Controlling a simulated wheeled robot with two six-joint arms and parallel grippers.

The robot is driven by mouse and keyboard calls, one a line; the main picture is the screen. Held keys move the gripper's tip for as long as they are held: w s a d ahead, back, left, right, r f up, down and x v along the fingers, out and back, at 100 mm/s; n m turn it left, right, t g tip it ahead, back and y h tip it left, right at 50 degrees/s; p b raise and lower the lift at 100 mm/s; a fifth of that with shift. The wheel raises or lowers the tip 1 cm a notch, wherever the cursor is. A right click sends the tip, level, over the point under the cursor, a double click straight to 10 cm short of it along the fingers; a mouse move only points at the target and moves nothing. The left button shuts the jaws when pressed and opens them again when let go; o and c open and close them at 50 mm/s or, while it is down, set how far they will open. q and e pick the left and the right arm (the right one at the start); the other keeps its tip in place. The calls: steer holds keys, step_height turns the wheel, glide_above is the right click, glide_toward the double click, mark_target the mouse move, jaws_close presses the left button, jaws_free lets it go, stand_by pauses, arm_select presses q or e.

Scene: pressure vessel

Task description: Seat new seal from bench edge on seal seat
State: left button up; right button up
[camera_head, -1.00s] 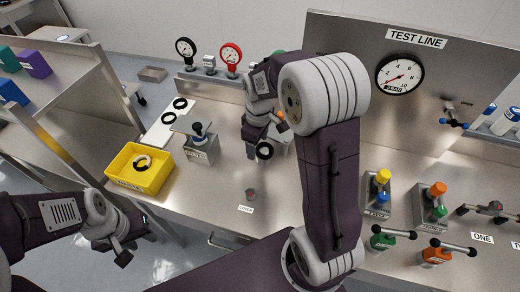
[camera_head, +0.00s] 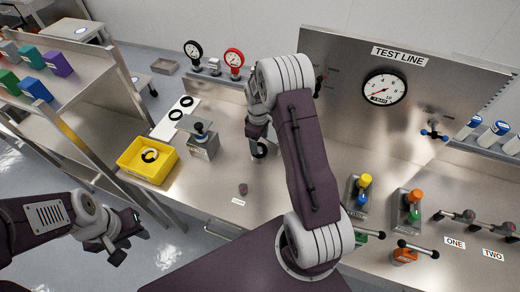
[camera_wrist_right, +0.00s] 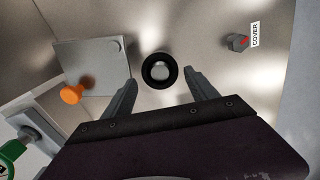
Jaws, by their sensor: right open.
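In the wrist view a black ring (camera_wrist_right: 160,70) surrounds a light round centre, between my open right fingers (camera_wrist_right: 165,93) and a little ahead of them. The fingers appear apart from it. The ring also shows in the head view (camera_head: 260,151), just below my right gripper (camera_head: 257,138), which the arm partly hides. I cannot tell whether it is a loose seal or part of the seat. Two more black rings (camera_head: 181,107) lie on a white strip at the back left of the bench. My left gripper (camera_head: 125,238) hangs low at the left, away from the bench; its jaws are unclear.
A yellow tray (camera_head: 132,166) holds a ring (camera_head: 150,155). A small knob by the COVER label (camera_wrist_right: 237,43) is right of the ring. An orange knob (camera_wrist_right: 72,94) is left.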

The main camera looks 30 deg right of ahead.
mark_target(259, 150)
steer(key=f, duration=0.1)
steer(key=f+p, duration=0.1)
steer(key=f, duration=0.2)
steer(key=shift+w+f, duration=0.3)
steer(key=shift+s+d, duration=0.1)
steer(key=shift+s, duration=0.05)
steer(key=shift+c, duration=0.6)
steer(key=c, duration=1)
steer(key=shift+r, duration=0.4)
steer(key=shift+c, duration=0.2)
steer(key=r, duration=0.1)
steer(key=r+b, duration=0.1)
steer(key=r, duration=0.1)
steer(key=shift+s+r+b, duration=0.3)
steer(key=shift+r+b, duration=0.05)
steer(key=shift+b, duration=0.05)
steer(key=s+d+r+b, duration=0.1)
steer(key=s+r+b, duration=0.1)
steer(key=s+r, duration=0.4)
steer(key=s, duration=0.5)
steer(key=shift+d+r, duration=0.3)
steer(key=shift+r, duration=0.05)
